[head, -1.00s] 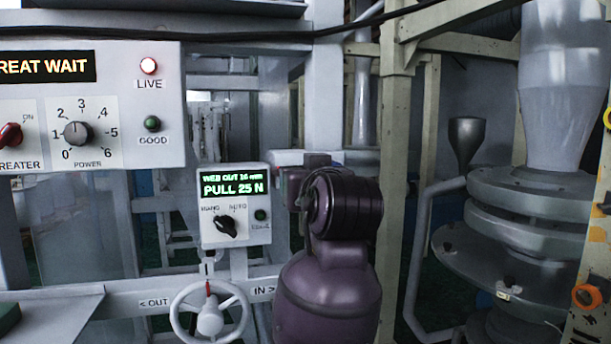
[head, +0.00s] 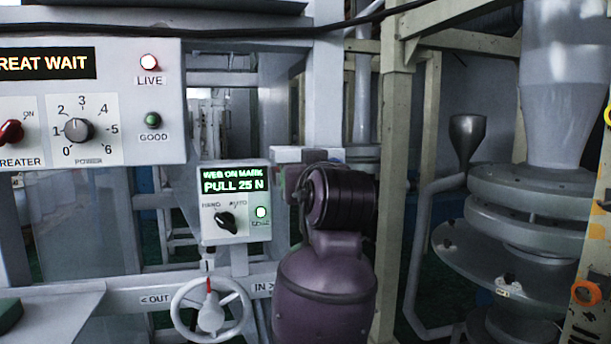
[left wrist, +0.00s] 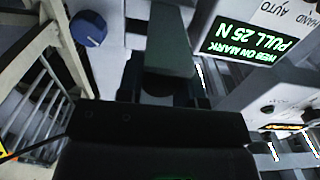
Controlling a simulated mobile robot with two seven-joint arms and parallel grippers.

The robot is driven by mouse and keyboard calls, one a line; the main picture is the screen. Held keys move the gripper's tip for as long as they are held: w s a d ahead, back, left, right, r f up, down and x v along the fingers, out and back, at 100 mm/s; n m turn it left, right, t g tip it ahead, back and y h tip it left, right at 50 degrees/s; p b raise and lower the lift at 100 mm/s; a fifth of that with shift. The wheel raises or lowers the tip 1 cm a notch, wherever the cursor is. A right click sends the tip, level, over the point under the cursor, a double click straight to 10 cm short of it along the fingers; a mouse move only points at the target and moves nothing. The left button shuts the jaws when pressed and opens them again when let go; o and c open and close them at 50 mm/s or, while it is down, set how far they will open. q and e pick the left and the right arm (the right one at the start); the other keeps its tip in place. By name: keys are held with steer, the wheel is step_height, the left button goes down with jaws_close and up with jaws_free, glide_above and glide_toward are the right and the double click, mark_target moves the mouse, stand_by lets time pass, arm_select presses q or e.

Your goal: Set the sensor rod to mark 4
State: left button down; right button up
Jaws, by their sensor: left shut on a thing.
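My left gripper (left wrist: 160,88) shows in the left wrist view, its dark fingers shut on a grey-green bar (left wrist: 170,42). I cannot tell whether this bar is the sensor rod, and no numbered rod marks are readable. In the head view my purple arm hides the gripper. The small control box (head: 235,228) reads "WEB ON MARK, PULL 25 N" on its screen (head: 233,181), and its green lamp (head: 261,212) is lit. The screen also shows upside down in the left wrist view (left wrist: 240,42). My right gripper is in neither view.
A handwheel (head: 211,316) with a red mark at its top stands below the box, between OUT and IN labels. A larger panel (head: 165,115) is at upper left. Frame posts (head: 394,150) and a grey machine (head: 530,200) are on the right. A blue knob (left wrist: 88,28) shows in the wrist view.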

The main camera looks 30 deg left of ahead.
arm_select(q)
steer(key=shift+w+a, duration=0.45)
steer(key=shift+a, duration=0.1)
steer(key=c, duration=0.8)
jaws_free()
steer(key=shift+d, duration=0.1)
steer(key=b+v, duration=0.2)
steer(key=v, duration=0.8)
steer(key=shift+s+d, duration=0.2)
steer(key=shift+s, duration=0.15)
